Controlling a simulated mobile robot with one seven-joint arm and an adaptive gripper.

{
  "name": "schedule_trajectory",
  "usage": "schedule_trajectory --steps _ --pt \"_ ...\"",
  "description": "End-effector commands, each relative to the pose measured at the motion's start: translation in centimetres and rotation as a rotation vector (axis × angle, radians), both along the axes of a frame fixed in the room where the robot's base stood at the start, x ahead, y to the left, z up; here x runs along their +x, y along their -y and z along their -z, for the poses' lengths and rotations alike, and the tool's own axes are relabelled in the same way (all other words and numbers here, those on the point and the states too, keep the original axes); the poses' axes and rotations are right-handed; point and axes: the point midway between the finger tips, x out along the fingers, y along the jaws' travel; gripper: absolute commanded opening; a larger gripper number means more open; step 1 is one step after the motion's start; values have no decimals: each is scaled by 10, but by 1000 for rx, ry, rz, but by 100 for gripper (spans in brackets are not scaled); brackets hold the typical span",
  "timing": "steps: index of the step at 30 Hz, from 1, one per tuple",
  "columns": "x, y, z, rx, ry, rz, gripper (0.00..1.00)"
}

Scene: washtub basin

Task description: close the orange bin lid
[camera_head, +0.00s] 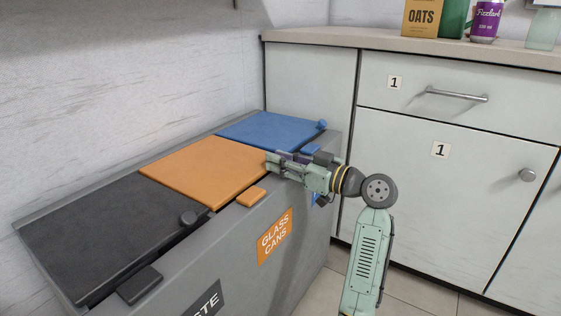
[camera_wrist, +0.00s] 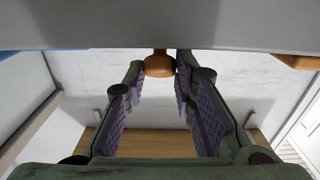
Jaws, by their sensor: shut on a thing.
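The orange bin lid (camera_head: 205,168) is the middle of three lids on a grey recycling bin. It lies low over its compartment, nearly level; I cannot tell whether it sits fully down. My gripper (camera_head: 272,163) is at the lid's front right corner in the head view. In the wrist view the fingertips (camera_wrist: 160,72) close on both sides of a round orange knob (camera_wrist: 160,63), the lid's handle. The gripper hides the knob in the head view. An orange tab (camera_head: 251,196) sticks out from the bin's front edge below the lid.
A black lid (camera_head: 105,225) with a knob is on the left and a blue lid (camera_head: 270,131) on the right. The grey bin front (camera_head: 255,275) carries labels. White cabinets (camera_head: 440,180) stand to the right, with items on the counter. A wall runs behind the bin.

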Motion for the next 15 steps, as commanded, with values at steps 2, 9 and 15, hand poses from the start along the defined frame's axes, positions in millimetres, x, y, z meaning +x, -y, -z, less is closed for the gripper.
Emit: schedule_trajectory --steps 2,9,15 --pt "0 0 15 -11 -28 -8 0" --pt "1 1 16 -12 -31 -6 0" --pt "1 1 15 -12 -29 -6 35"
